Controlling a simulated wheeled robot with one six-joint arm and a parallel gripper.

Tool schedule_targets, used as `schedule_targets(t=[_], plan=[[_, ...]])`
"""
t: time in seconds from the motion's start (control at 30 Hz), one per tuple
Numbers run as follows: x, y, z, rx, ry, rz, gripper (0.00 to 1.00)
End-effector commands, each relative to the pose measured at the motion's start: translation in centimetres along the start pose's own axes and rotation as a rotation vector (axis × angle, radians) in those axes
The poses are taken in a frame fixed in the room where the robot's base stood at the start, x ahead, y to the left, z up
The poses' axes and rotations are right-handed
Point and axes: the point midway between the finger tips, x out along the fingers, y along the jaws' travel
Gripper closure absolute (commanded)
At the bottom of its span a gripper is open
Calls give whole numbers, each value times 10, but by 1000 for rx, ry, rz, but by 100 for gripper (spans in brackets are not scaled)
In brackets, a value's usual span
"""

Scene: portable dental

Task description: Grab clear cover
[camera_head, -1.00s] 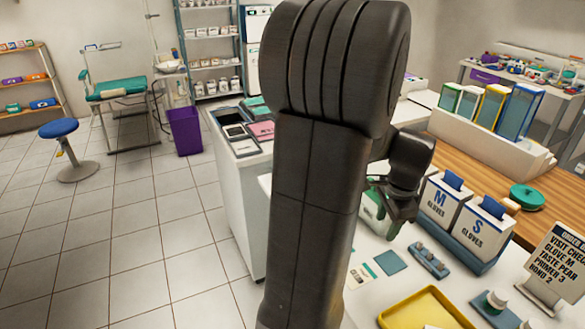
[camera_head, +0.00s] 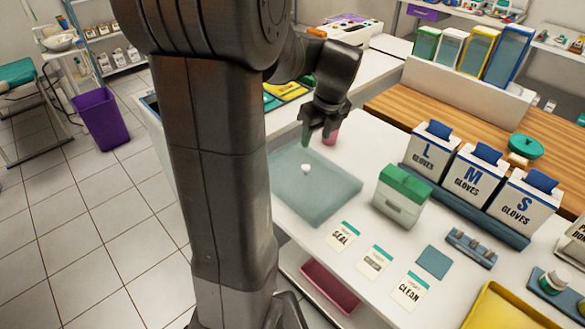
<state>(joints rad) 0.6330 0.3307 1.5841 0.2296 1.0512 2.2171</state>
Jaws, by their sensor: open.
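The clear cover (camera_head: 322,190) is a flat, see-through bluish panel with a small white knob near its middle. It lies on the white counter, and my arm hides its left part. My gripper (camera_head: 318,136) is open, fingers pointing down, over the cover's far edge and behind the knob. It appears empty and apart from the knob. A small pink cup-like item (camera_head: 330,138) shows right by the fingertips; I cannot tell whether they touch it.
A green-topped white box (camera_head: 402,196) stands right of the cover. Label cards (camera_head: 375,262), glove boxes (camera_head: 470,175), a grey holder (camera_head: 471,247) and a yellow tray (camera_head: 505,310) are further right. A purple bin (camera_head: 101,122) stands on the floor at left.

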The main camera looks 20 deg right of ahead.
Motion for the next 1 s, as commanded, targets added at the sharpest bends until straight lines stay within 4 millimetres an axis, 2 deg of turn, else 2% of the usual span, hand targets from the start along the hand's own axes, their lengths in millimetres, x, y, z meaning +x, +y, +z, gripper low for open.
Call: schedule_targets(t=[0.33,0.63,0.83,1.0], plan=[[65,1,0,0,4,3,53],[90,2,0,-1,3,3,53],[121,3,2,-1,4,4,53],[134,3,2,-2,2,2,53]])
